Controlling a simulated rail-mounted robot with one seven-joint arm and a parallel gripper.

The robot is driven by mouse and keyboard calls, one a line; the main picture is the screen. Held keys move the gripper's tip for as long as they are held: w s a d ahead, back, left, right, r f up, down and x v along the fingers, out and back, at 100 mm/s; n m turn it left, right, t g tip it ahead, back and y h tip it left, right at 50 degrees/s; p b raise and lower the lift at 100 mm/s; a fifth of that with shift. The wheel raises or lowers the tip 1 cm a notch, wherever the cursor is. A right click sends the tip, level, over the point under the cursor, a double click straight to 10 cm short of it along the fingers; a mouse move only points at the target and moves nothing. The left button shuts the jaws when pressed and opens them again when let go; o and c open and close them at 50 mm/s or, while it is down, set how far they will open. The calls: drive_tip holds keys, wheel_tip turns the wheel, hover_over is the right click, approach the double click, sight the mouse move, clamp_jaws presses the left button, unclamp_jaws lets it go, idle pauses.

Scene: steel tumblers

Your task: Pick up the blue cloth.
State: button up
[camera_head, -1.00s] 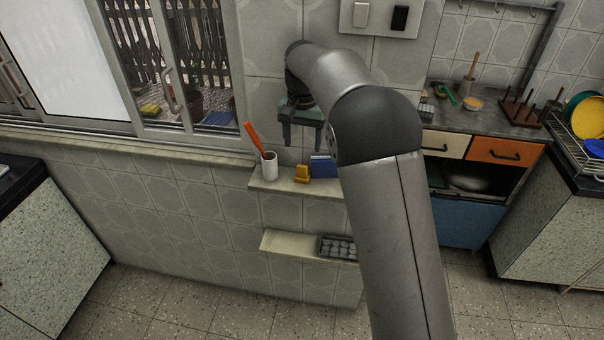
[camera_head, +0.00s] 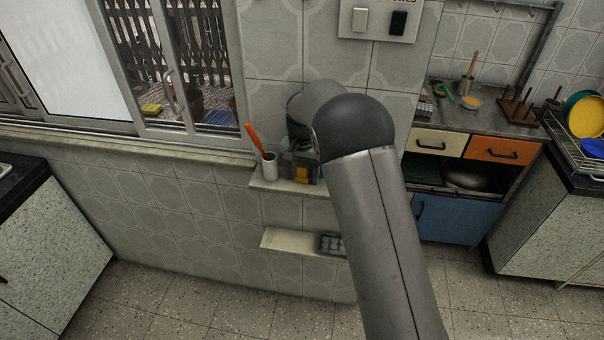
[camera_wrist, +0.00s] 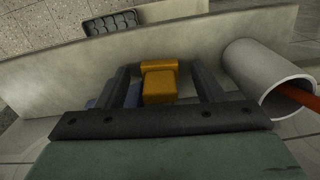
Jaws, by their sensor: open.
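A blue item that fits the blue cloth (camera_wrist: 133,96) shows only in part in the wrist view, behind the left finger and on both sides of it. My gripper (camera_wrist: 160,68) is open and empty above the upper shelf (camera_wrist: 215,45). A yellow-orange object (camera_wrist: 159,84) shows between the two fingers, right of the blue item. I cannot tell whether a finger touches either one. In the head view my gripper (camera_head: 301,168) is low over the shelf, with the yellow object behind it.
A white cup (camera_head: 270,166) holding an orange-handled tool (camera_head: 254,137) stands left of my gripper on the shelf, close to the right finger in the wrist view. A lower shelf (camera_head: 285,241) holds a dark tray (camera_head: 332,244). The tiled wall (camera_head: 210,205) is close behind.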

drive_tip(key=c, duration=1.1)
drive_tip(key=shift+o, duration=0.2)
drive_tip(key=shift+r, duration=0.1)
